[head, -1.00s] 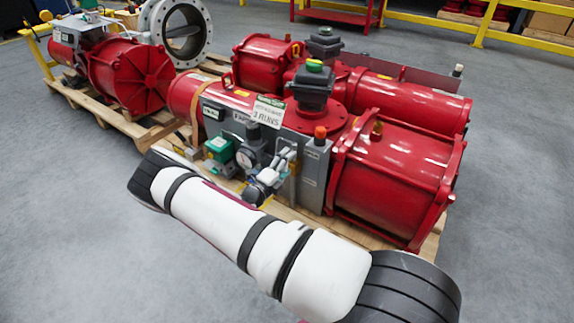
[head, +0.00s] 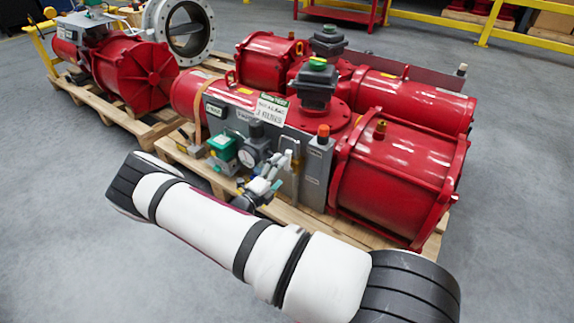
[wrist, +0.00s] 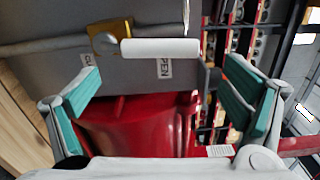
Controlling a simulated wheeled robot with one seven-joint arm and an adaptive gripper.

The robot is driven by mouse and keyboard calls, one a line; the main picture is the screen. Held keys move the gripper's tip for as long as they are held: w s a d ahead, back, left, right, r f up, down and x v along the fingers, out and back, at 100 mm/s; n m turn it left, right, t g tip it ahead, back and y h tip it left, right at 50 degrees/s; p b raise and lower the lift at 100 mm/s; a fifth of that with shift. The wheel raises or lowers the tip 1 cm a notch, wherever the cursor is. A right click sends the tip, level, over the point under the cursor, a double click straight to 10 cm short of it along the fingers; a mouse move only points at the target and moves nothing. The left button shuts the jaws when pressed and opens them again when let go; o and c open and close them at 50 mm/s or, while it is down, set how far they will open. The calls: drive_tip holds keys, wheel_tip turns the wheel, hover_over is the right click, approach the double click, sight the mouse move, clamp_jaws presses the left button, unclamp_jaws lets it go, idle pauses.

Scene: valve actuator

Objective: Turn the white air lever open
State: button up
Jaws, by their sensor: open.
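The white air lever (wrist: 160,48) is a short white bar lying level across the upper middle of the wrist view. It is on a grey panel, beside a brass fitting (wrist: 110,38) and above a small label that reads "OPEN" (wrist: 165,69). My gripper (wrist: 162,72) is open, with one teal-padded finger on each side and the lever beyond the fingertips, between them in the picture. Nothing is between the pads. In the head view my gripper (head: 264,184) is small and partly behind my arm, in front of the actuator's control panel; I cannot pick out the lever there.
The red valve actuator (head: 395,175) stands on a wooden pallet (head: 300,218). A gauge (head: 246,157) and a green box (head: 222,148) sit close to my gripper. A second red actuator (head: 135,72) stands behind at left. Grey floor is open at the front left.

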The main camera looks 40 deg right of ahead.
drive_tip(key=v, duration=0.6)
idle(0.4)
